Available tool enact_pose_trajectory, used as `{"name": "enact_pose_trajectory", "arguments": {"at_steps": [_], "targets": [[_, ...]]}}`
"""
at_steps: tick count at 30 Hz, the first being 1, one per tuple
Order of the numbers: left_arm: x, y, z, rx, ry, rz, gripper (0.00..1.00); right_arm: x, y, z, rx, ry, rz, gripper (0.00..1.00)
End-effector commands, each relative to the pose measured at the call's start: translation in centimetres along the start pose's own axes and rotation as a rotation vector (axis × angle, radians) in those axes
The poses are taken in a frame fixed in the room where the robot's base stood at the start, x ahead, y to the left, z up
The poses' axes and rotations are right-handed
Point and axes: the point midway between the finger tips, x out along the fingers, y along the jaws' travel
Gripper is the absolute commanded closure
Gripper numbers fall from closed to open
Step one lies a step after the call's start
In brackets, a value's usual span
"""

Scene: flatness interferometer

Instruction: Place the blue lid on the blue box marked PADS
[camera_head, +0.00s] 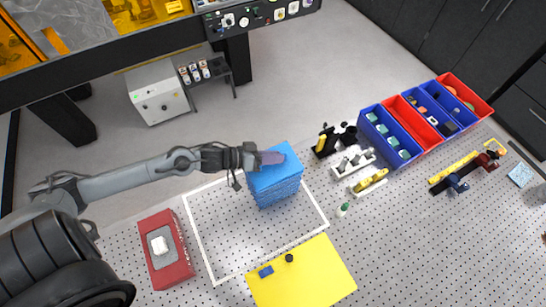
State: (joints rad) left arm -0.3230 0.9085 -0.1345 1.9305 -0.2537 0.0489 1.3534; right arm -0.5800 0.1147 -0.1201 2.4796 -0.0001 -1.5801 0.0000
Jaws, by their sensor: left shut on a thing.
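My left gripper (272,158) reaches in from the left and is shut at the top of the blue stack, on what looks like the blue lid (282,168). The blue box (278,193) stands directly below, inside a white outline on the perforated table. From this angle I cannot tell whether the lid rests on the box or hangs just above it. The PADS marking is not readable. My right gripper is not in view.
A red case (174,272) with a white object lies left, a yellow mat (310,280) in front. Small tools and a white rack (353,161) stand right of the box, then blue and red bins (390,138). The outlined area left of the box is clear.

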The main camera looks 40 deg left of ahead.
Motion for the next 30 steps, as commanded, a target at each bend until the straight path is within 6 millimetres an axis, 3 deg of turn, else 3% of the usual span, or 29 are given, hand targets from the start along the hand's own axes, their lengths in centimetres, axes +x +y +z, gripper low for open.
{"name": "enact_pose_trajectory", "arguments": {"at_steps": [16, 17, 21, 30], "targets": [[0.49, -0.77, 1.07, 0.001, 0.001, 0.0, 1.0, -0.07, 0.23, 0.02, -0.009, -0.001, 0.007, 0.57], [0.47, -0.75, 1.05, 0.001, 0.001, 0.0, 0.77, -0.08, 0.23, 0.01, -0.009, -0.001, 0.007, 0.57], [0.46, -0.74, 1.04, 0.001, 0.0, 0.0, 0.56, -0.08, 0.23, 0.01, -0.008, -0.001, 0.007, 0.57], [0.44, -0.69, 0.99, 0.001, 0.0, 0.0, 0.56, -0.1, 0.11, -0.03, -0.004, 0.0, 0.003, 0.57]]}}
